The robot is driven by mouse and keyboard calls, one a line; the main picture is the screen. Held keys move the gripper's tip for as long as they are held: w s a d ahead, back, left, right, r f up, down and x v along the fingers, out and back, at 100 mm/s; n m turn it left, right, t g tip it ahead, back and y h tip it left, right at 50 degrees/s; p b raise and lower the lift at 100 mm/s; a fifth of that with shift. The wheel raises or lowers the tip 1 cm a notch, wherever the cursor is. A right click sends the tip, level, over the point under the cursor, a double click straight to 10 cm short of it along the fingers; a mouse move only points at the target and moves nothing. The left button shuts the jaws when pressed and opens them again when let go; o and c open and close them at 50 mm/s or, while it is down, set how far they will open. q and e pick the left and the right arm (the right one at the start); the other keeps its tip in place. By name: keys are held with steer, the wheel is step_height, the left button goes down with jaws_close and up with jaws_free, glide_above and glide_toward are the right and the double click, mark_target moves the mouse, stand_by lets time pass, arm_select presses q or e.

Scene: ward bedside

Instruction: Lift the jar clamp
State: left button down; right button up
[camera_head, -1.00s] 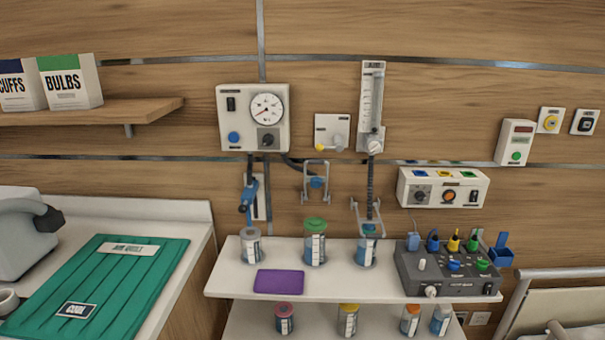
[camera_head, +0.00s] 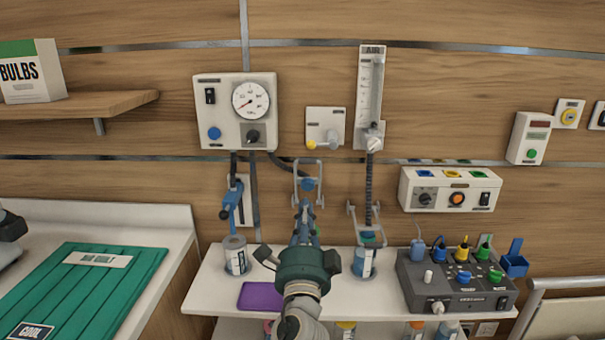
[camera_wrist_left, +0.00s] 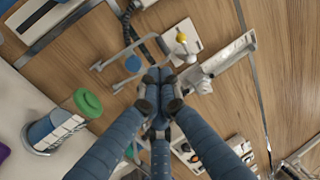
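Two wire jar clamps show on the wall in the head view. The middle clamp (camera_head: 308,166) is a raised grey bail around a blue part. The right clamp (camera_head: 353,222) hangs lower, at the top of a jar (camera_head: 364,263). My left gripper (camera_head: 306,205) reaches up in front of the middle clamp. In the left wrist view its fingertips (camera_wrist_left: 160,80) are together, close beside the wire bail (camera_wrist_left: 120,52); contact is unclear. My right gripper is out of view.
A white shelf (camera_head: 208,290) carries the jars, a purple pad (camera_head: 260,296) and a grey control box (camera_head: 455,285). The gauge panel (camera_head: 235,112) and flowmeter (camera_head: 369,95) are above. A blue lever (camera_head: 232,200) is on the left. Black hoses run down the wall.

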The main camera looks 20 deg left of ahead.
arm_select(q)
steer(key=p, duration=0.3)
glide_toward(307, 160)
steer(key=w+a, duration=0.1)
steer(key=w, duration=0.4)
steer(key=shift+x, duration=0.85)
steer(key=shift+a+f, duration=0.1)
steer(key=shift+a, duration=0.05)
steer(key=r+p, duration=0.1)
steer(key=p, duration=0.1)
steer(key=w+p, duration=0.1)
steer(key=p, duration=0.1)
steer(key=shift+a+r+g, duration=0.15)
steer(key=shift+r+g, duration=0.25)
steer(key=w+p, duration=0.1)
steer(key=w+r+p, duration=0.1)
steer(key=w+a+g+p, duration=0.1)
steer(key=shift+r+h, duration=0.15)
steer(key=shift+h, duration=0.15)
steer(key=shift+w+p, duration=0.2)
steer(key=shift+p, duration=0.35)
steer(key=shift+s+f, duration=0.1)
steer(key=shift+f, duration=0.2)
